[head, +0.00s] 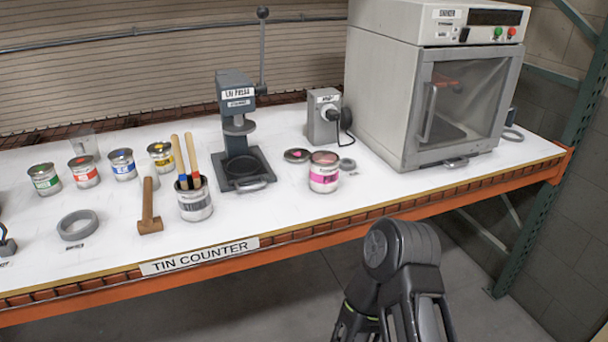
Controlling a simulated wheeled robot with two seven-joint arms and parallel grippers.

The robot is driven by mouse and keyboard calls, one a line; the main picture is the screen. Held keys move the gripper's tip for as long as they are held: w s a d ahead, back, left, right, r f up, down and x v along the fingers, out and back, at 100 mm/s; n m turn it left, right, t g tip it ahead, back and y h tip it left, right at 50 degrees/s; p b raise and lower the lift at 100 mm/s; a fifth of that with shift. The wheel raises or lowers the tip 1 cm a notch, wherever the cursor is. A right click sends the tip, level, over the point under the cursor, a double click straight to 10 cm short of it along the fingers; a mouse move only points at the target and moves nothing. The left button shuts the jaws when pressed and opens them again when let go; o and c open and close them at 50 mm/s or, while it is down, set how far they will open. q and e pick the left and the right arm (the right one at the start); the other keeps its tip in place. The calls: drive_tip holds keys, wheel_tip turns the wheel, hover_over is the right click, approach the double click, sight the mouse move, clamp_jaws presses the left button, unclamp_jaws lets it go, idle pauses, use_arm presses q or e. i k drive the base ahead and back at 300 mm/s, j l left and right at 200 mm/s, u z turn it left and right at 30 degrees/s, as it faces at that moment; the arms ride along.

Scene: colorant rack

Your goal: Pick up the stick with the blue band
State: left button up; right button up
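Two wooden sticks stand upright, leaning slightly, in an open can with a grey label (195,206) near the front edge of the counter. The left stick (178,155) shows a blue band low down, just above the can's rim. A dark jointed part of my arm (395,250) rises at the bottom, right of centre, well away from the can. I make out no gripper fingertips, and no left arm shows.
A wooden mallet (149,210) lies left of the can, with a grey ring (77,225) beyond it. The lid press (240,130) stands behind right. A pink-labelled can (324,172) and large cabinet (430,90) are farther right. Several paint cans stand back left.

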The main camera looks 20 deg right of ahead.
sight(180, 162)
drive_tip(key=i+l+u, duration=0.1)
drive_tip(key=u, duration=1.25)
drive_tip(key=l+u, duration=0.25)
drive_tip(key=l, duration=0.15)
drive_tip(key=k+l+u, duration=0.1)
drive_tip(key=l+u, duration=0.2)
drive_tip(key=k+l+u, duration=0.1)
drive_tip(key=l+u, duration=0.15)
drive_tip(key=l, duration=0.2)
drive_tip(key=k+l+u, duration=0.25)
drive_tip(key=l, duration=0.3)
drive_tip(key=k+l, duration=0.1)
drive_tip(key=l, duration=0.2)
drive_tip(key=i+u, duration=0.3)
drive_tip(key=k+z, duration=0.25)
drive_tip(key=k, duration=0.05)
